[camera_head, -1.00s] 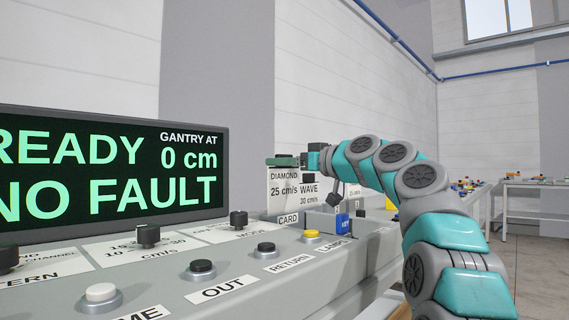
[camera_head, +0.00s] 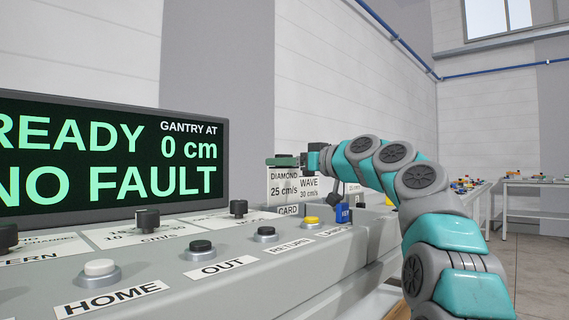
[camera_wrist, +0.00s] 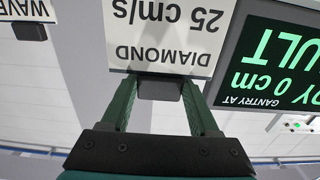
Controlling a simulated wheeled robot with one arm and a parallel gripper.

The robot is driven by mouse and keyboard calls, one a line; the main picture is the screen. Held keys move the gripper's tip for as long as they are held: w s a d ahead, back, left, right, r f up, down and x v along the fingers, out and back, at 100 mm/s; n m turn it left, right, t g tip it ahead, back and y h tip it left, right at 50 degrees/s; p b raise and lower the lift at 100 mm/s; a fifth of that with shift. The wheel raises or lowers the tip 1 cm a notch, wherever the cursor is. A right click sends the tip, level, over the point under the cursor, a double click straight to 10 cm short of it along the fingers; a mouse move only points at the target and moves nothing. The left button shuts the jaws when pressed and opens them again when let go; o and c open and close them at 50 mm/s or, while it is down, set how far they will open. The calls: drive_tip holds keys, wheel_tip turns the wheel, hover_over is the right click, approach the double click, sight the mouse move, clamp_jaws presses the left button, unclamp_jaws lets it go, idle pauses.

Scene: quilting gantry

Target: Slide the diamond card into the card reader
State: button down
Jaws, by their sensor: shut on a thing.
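The diamond card (camera_head: 283,187) is a white card printed "DIAMOND 25 cm/s". It hangs upright below my gripper (camera_head: 286,161) in the head view, above the console's back part. In the wrist view the diamond card (camera_wrist: 158,38) appears upside down, and the green fingers of my gripper (camera_wrist: 160,88) are shut on its dark grey tab (camera_wrist: 160,88). A "CARD" label (camera_head: 288,210) lies on the console just below the card in the head view. I cannot make out the card reader's slot.
A wave card (camera_head: 309,188) stands just right of the diamond card. A blue key block (camera_head: 343,213) and yellow button (camera_head: 310,223) are on the console (camera_head: 235,280). The display screen (camera_head: 110,165) reads "READY, 0 cm, NO FAULT" at left. Tables (camera_head: 530,184) stand far right.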

drive_tip(key=shift+f+b, duration=0.4)
drive_tip(key=shift+c, duration=0.3)
unclamp_jaws()
drive_tip(key=shift+r, duration=0.1)
drive_tip(key=shift+r+p, duration=1.3)
drive_tip(key=shift+r, duration=0.45)
drive_tip(key=shift+s+f+b, duration=0.15)
drive_tip(key=shift+b, duration=0.2)
drive_tip(key=s+d+b, duration=0.2)
drive_tip(key=s, duration=0.5)
drive_tip(key=s+d+r+b, duration=0.1)
drive_tip(key=s+d+b, duration=0.1)
drive_tip(key=s, duration=0.6)
drive_tip(key=shift+d+r, duration=0.2)
drive_tip(key=shift+r, duration=0.1)
